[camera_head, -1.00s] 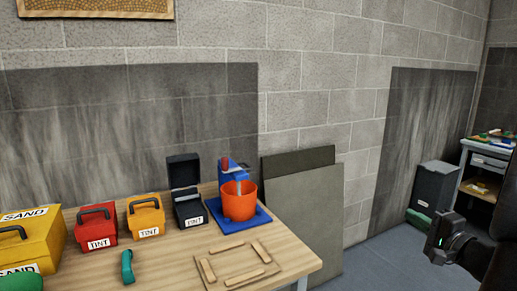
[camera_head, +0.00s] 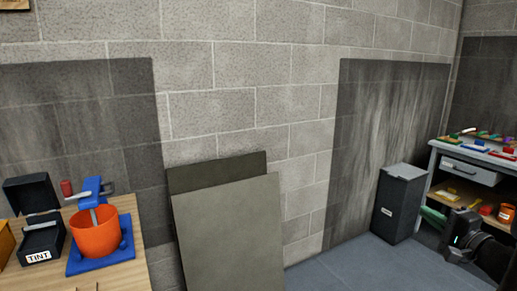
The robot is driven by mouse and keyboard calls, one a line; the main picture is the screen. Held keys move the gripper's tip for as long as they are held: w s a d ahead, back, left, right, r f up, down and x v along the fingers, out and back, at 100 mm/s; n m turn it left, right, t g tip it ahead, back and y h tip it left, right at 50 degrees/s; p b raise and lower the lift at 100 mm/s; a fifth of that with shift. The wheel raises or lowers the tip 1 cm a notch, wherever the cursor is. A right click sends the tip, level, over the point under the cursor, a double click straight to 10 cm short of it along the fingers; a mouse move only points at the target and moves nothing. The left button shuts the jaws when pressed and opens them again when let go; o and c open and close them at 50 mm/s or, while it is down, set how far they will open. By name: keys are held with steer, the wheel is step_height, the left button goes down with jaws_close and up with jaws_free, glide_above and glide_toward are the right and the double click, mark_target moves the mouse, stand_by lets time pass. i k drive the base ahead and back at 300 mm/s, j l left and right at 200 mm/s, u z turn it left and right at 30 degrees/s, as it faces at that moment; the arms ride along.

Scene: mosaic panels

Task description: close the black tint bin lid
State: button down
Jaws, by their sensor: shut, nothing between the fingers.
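The black tint bin (camera_head: 42,240) stands on the wooden table at the far left, with a white TINT label on its front. Its black lid (camera_head: 30,194) is open, standing up and tilted back behind the box. My gripper (camera_head: 455,248) is at the lower right, far from the bin, over the floor side of the room. It is shut and holds nothing; its fingertips are small and dark in this view.
An orange bucket (camera_head: 95,233) sits on a blue stand (camera_head: 118,251) right beside the bin. Grey panels (camera_head: 230,235) lean on the wall past the table (camera_head: 120,276). A dark cabinet (camera_head: 398,205) and a workbench (camera_head: 470,158) stand at the right. Floor between is clear.

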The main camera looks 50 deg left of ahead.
mark_target(34, 192)
steer(key=i+j+u, duration=0.2)
steer(key=i+u, duration=0.25)
steer(key=i+j+u, duration=0.1)
steer(key=i+u, duration=0.15)
steer(key=u, duration=0.2)
steer(key=i+l+u, duration=0.1)
steer(key=i+u, duration=0.35)
steer(key=i+l+u, duration=0.15)
steer(key=u, duration=0.3)
steer(key=i+j+u, duration=0.1)
steer(key=i+u, duration=0.55)
steer(key=u, duration=0.15)
steer(key=i+u, duration=0.4)
steer(key=i+l+u, duration=0.2)
steer(key=u, duration=0.25)
steer(key=i+j+u, duration=0.2)
steer(key=i, duration=0.2)
steer(key=i+j+u, duration=0.25)
steer(key=i, duration=0.15)
steer(key=l, duration=0.1)
